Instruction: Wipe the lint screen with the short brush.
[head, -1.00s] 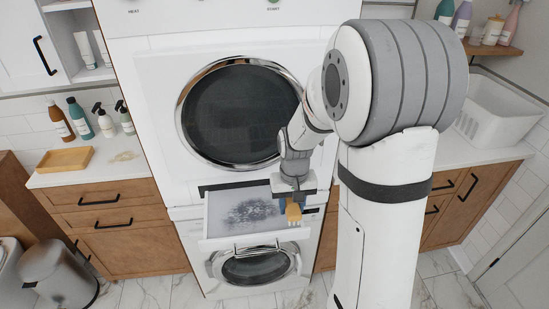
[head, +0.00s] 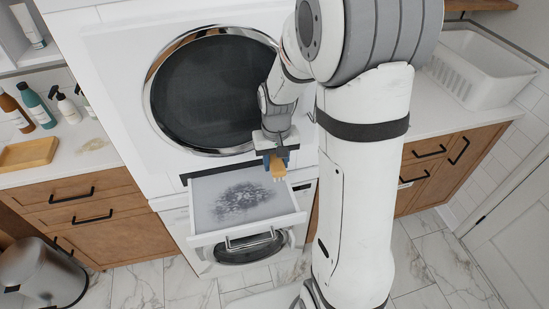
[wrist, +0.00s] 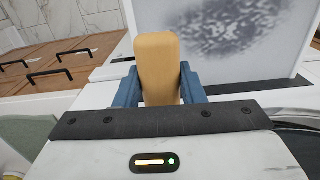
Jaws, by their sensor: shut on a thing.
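The lint screen (head: 208,212) is a pale panel in a white frame, pulled out below the round dryer door. A dark grey lint patch (head: 240,200) covers its middle; the screen also shows at the top right of the wrist view (wrist: 278,65). My gripper (head: 275,160) is shut on the short brush (head: 278,168), with blue fingers on both sides of its tan body. In the wrist view the brush (wrist: 158,62) stands upright between the fingers. Pale bristles point down at the screen's back right corner. I cannot tell whether they touch it.
The dryer door (head: 205,95) is close behind my gripper. A lower machine with a round door (head: 245,252) is under the screen. Counters flank the dryer, with a wooden tray (head: 28,153) and bottles left and a white basket (head: 480,75) right. A bin (head: 42,270) stands lower left.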

